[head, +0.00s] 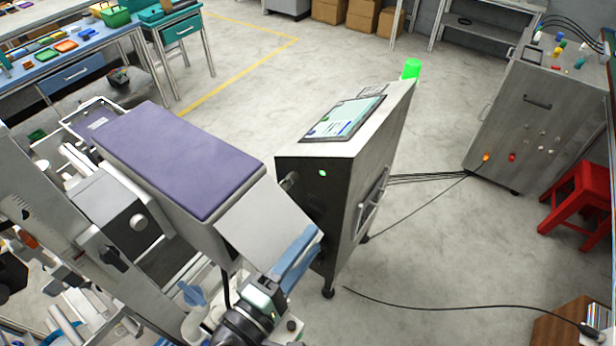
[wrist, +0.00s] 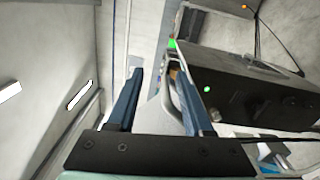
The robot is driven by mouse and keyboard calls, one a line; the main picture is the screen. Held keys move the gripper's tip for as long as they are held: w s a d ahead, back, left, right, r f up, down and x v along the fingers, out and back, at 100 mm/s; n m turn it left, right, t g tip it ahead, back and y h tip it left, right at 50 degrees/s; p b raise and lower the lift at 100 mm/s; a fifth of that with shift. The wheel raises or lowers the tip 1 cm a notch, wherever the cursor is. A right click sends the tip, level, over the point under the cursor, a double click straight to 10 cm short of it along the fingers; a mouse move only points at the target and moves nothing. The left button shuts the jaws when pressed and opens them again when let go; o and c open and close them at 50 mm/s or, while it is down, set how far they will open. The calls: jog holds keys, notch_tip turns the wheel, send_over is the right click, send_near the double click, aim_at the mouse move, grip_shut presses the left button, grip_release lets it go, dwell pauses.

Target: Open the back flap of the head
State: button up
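The head appears to be the long box with a purple top (head: 180,160) at left centre in the head view. A pale sloping panel (head: 264,226), which seems to be its back flap, is at its near right end. My gripper (head: 306,243) is beside the right edge of this panel, with its blue fingers partly overlapping. In the wrist view my gripper (wrist: 158,76) has its fingers wide apart. A pale surface and a curved grey rod (wrist: 172,102) show between or behind them. I cannot tell whether a finger touches the panel.
A dark-fronted cabinet (head: 305,190) with a screen and green lamp stands close to the right of my gripper; it also shows in the wrist view (wrist: 240,95). Cables cross the floor. A grey cabinet (head: 545,120) and red stool (head: 580,196) stand at right.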

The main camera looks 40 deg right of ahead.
jog(key=shift+w+a, duration=0.1)
jog(key=shift+a, duration=0.05)
jog(key=shift+a, duration=0.25)
jog(key=b+v, duration=0.5)
jog(key=v, duration=0.7)
jog(key=shift+s, duration=0.25)
